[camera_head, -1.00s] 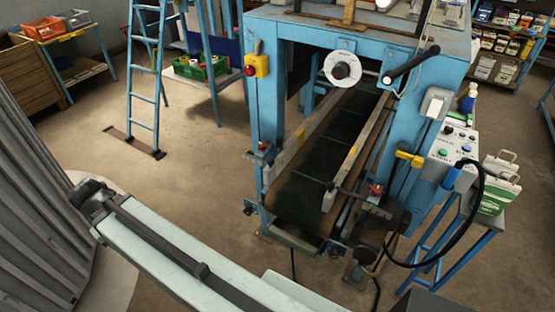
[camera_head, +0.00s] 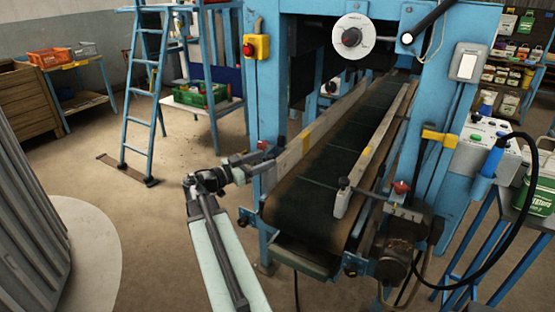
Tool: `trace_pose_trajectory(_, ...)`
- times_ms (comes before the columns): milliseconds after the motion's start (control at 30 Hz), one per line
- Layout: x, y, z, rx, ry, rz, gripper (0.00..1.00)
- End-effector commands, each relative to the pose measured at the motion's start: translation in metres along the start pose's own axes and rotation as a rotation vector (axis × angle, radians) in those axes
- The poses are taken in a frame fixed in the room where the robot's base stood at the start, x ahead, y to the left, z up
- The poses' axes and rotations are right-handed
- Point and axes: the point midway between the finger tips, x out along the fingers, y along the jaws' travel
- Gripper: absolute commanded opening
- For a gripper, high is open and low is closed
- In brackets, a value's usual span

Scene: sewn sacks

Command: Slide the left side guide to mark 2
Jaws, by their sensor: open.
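The left side guide (camera_head: 322,124) is a long pale rail with a yellow patch, running along the left edge of the dark conveyor belt (camera_head: 335,160). Its near end stands beside a red knob (camera_head: 262,145) on the blue machine frame. My gripper (camera_head: 258,158) is open, at the left of the guide's near end and close by the red knob. Whether it touches the guide or the knob I cannot tell. No numbered marks are legible, so mark 2 cannot be made out.
The right side guide (camera_head: 378,140) runs along the belt's other edge, with another red knob (camera_head: 401,187). A control box (camera_head: 490,137) with a hanging black cable stands at the right. A blue ladder (camera_head: 147,90) stands at the left. The floor between is open.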

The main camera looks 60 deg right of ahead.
Motion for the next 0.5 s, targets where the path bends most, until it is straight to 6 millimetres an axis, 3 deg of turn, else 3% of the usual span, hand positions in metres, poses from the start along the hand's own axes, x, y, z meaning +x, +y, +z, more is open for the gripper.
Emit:
trace_pose_trajectory(300,0.055,-0.001,0.001,-0.002,-0.002,0.001,0.52)
trace_pose_trajectory(500,0.065,-0.001,0.001,-0.002,-0.002,-0.001,0.52)
